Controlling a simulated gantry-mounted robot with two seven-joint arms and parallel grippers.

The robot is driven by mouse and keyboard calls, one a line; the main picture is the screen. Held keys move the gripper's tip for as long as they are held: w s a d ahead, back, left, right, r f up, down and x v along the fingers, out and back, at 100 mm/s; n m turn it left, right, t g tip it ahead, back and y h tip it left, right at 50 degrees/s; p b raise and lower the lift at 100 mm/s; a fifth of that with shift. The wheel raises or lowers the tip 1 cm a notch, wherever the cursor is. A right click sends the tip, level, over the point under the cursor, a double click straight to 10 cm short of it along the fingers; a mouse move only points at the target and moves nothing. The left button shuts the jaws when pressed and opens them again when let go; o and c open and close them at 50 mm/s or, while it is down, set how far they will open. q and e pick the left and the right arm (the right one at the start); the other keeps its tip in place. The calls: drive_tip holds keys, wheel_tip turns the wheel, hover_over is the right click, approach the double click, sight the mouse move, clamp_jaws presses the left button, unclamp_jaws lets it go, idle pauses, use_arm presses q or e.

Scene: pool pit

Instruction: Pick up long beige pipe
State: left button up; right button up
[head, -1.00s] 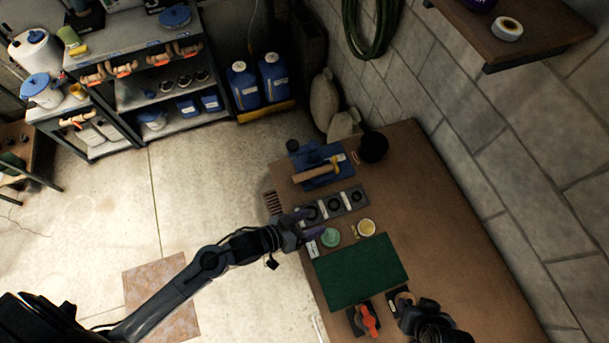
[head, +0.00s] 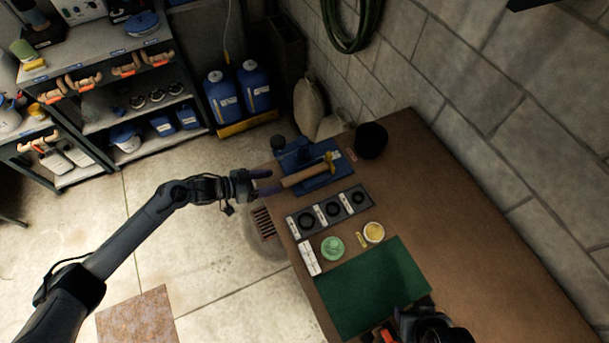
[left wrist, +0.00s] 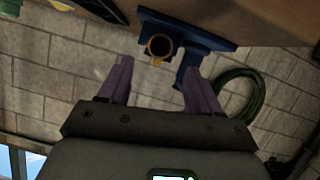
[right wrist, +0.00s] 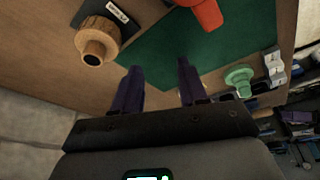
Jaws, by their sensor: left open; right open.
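The long beige pipe (head: 303,177) lies across a blue vise (head: 325,183) at the table's far left corner, with a yellowish fitting at its right end. In the left wrist view the pipe shows end-on as a dark round opening with a yellow rim (left wrist: 160,46), ahead of the fingers and roughly centred between them. My left gripper (head: 270,182) is open and empty at the pipe's left end, just off the table edge; contact cannot be told. My right gripper (right wrist: 160,78) is open and empty near the green mat (head: 372,288); its fingers are unclear in the head view.
A black round object (head: 371,140) stands behind the vise, near the block wall. The table's right side is clear.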

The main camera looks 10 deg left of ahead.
sight(282, 181)
use_arm(q)
drive_tip(key=shift+x, duration=3.65)
drive_tip(key=shift+s, duration=0.1)
drive_tip(key=c, duration=1.1)
